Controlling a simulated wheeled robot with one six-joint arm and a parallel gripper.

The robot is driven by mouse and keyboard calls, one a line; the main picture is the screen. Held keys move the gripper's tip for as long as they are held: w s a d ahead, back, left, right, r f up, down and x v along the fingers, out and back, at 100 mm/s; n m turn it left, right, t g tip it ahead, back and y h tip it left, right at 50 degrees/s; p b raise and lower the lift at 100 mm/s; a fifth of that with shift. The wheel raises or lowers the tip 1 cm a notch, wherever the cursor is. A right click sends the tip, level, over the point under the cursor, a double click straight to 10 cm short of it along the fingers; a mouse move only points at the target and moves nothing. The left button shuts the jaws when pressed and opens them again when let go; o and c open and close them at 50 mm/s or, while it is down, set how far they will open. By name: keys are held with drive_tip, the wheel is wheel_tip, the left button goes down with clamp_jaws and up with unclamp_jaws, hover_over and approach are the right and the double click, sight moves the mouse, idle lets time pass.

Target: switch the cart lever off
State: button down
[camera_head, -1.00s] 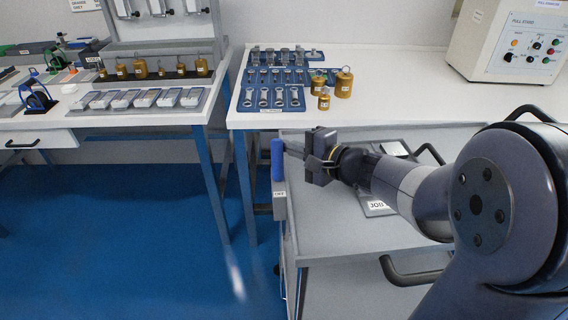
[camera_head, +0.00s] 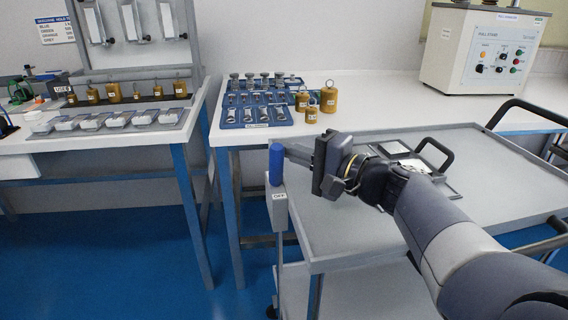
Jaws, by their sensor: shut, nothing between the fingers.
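The cart lever has a blue handle (camera_head: 276,164) that stands upright at the left edge of the grey cart (camera_head: 330,228). Below it is a grey housing with a white label (camera_head: 279,196) reading OFF. My gripper (camera_head: 285,151) is shut and empty, reaching in from the right. Its fingertips are at the upper right side of the blue handle. I cannot tell whether they touch it. The lever's pivot is not clearly visible.
On the cart top lie a dark tray (camera_head: 440,183) and black handles. Behind it, a white bench holds brass weights (camera_head: 328,98), blue racks (camera_head: 254,117) and a pull stand machine (camera_head: 484,50). Blue floor (camera_head: 120,240) is open to the left.

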drive_tip(key=shift+s+d+f+b, duration=0.1)
drive_tip(key=shift+s+f+b, duration=0.2)
drive_tip(key=shift+s+b, duration=0.35)
drive_tip(key=shift+s+d+f+b, duration=0.1)
drive_tip(key=shift+s+f+b, duration=0.15)
drive_tip(key=shift+s+b, duration=0.4)
drive_tip(key=shift+s, duration=0.1)
drive_tip(key=shift+f, duration=0.1)
drive_tip(key=p+v, duration=0.2)
drive_tip(key=v, duration=0.6)
drive_tip(key=shift+s+d, duration=0.15)
drive_tip(key=shift+d, duration=0.15)
drive_tip(key=shift+v, duration=1.05)
drive_tip(key=shift+a, duration=0.1)
